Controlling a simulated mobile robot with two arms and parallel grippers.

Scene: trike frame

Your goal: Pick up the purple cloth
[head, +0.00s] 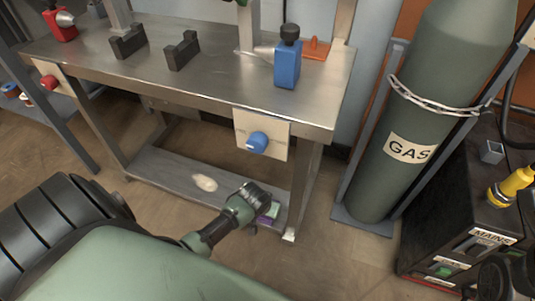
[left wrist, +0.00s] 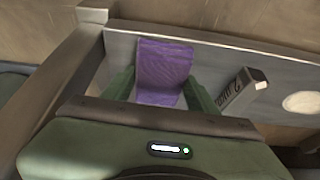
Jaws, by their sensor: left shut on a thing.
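The purple cloth (left wrist: 163,70) is between the two green fingers of my left gripper (left wrist: 160,88) in the left wrist view. The fingers are shut on it, and it spreads flat beyond them over the grey lower shelf. In the head view my left gripper (head: 268,213) is at the right end of that shelf, under the workbench. I cannot tell whether the cloth is clear of the shelf. My right gripper is not in view.
The lower shelf (head: 165,175) also holds a whitish oval thing (head: 205,183) and a grey lettered block (left wrist: 243,92). The bench top (head: 215,75) is above, with a leg (head: 306,185) close right of my gripper. A gas cylinder (head: 420,110) stands farther right.

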